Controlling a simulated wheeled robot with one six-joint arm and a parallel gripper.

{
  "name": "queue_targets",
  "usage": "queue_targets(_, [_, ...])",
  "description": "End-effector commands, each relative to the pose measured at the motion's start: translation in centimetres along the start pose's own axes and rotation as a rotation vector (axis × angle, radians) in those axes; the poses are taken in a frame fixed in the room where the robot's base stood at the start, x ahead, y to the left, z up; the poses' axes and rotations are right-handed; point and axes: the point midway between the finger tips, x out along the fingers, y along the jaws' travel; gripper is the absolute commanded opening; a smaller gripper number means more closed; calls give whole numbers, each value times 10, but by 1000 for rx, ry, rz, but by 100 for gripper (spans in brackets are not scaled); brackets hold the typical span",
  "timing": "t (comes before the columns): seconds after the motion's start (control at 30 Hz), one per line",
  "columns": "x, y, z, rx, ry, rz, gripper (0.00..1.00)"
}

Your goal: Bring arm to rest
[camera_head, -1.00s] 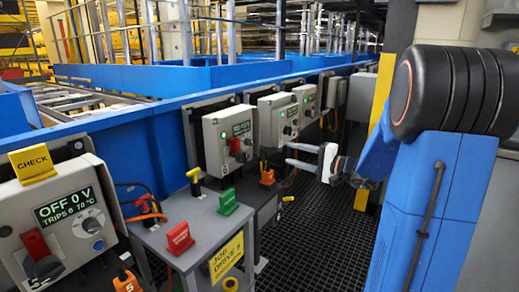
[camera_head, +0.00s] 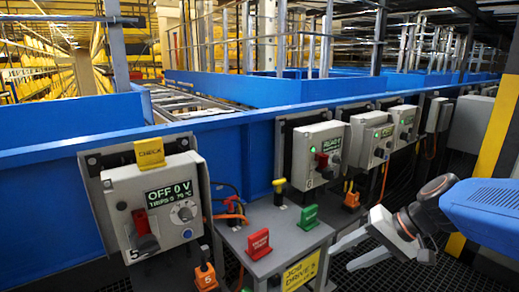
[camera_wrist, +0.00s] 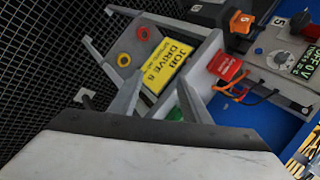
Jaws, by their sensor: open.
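My gripper (camera_head: 343,256) is at the lower right in the camera_head view, in front of the row of control boxes. Its two pale fingers point left and are spread apart with nothing between them. It is to the right of the grey stand (camera_head: 262,238), over the dark grid floor. My blue arm (camera_head: 485,210) comes in from the right edge. In the camera_wrist view, the stand's yellow JOB DRIVE sign (camera_wrist: 168,66) is in front of the gripper; pale gripper bodywork fills the bottom.
A control box reading OFF 0 V (camera_head: 155,205) carries a yellow CHECK tag (camera_head: 149,153). Another box (camera_head: 318,155) shows READY. On the stand are a red tag (camera_head: 258,243), a green tag (camera_head: 304,216) and a yellow-handled piece (camera_head: 279,190). The blue conveyor side (camera_head: 50,190) runs behind.

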Motion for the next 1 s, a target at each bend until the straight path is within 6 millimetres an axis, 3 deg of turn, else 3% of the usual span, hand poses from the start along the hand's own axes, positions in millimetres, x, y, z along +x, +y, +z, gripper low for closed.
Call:
queue_targets(0.1, [-4, 14, 33, -81, -1, 132, 43])
queue_targets(0.2, [-10, 30, 54, -147, 14, 242, 43])
queue_targets(0.4, [-31, 62, 80, -278, 83, 442, 43])
queue_targets(0.7, [-55, 85, 89, -393, 180, 594, 43])
queue_targets(1.0, [-57, 86, 89, -400, 187, 604, 43])
